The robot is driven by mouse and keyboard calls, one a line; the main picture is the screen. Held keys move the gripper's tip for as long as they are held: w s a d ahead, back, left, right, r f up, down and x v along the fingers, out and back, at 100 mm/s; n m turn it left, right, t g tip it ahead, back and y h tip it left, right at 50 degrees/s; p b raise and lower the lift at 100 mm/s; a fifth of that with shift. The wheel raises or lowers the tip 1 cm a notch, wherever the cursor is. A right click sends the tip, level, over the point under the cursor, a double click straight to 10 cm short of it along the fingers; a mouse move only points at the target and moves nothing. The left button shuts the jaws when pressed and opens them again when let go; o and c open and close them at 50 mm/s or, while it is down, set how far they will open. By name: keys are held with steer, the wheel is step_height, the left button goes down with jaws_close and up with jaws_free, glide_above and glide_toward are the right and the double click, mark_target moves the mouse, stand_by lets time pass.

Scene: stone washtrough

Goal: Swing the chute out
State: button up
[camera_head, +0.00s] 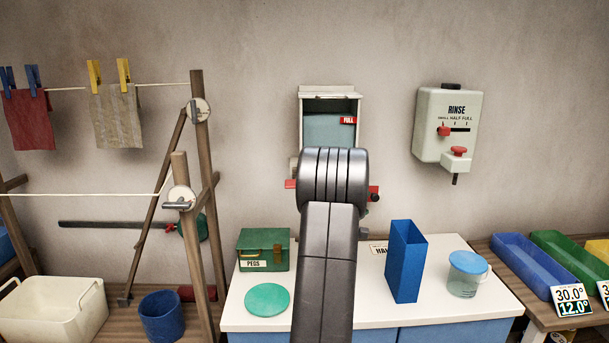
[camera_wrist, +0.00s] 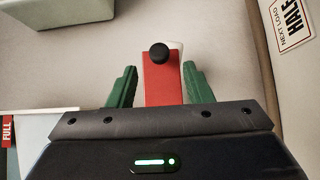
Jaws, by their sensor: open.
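A dispenser (camera_head: 329,92) with a pale frame, a bluish window and a red FULL tag hangs on the wall in the head view. My arm hides its lower middle, and I cannot make out the chute. A red piece with a black knob (camera_head: 374,193) shows at its lower right. In the wrist view, a red bar (camera_wrist: 162,90) with a black knob (camera_wrist: 159,53) lies between the green fingers of my gripper (camera_wrist: 160,68). The gripper is open, with a finger on either side and gaps to the bar. My arm hides the gripper in the head view.
Below, the white counter (camera_head: 370,311) holds a green PEGS box (camera_head: 263,250), a green disc (camera_head: 267,300), a blue bin (camera_head: 405,262) and a lidded jar (camera_head: 467,274). A RINSE box (camera_head: 446,125) hangs to the right. A wooden drying frame (camera_head: 197,180) stands left.

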mark_target(374, 200)
steer(key=x, duration=0.5)
steer(key=shift+d, duration=0.15)
steer(key=shift+s+f+m+g+h+b, duration=0.15)
steer(key=shift+f+m+g+h+b, duration=0.15)
steer(key=shift+h, duration=0.1)
steer(key=shift+s+a+r+m+g+h+b, duration=0.2)
steer(key=shift+s+a+m+g+h+b, duration=0.45)
steer(key=shift+s+g+b, duration=0.35)
steer(key=shift+s+a+r+m+g+h+b, duration=0.2)
steer(key=shift+s+a+m+g+h+b, duration=0.55)
steer(key=shift+b, duration=0.35)
steer(key=shift+d, duration=0.1)
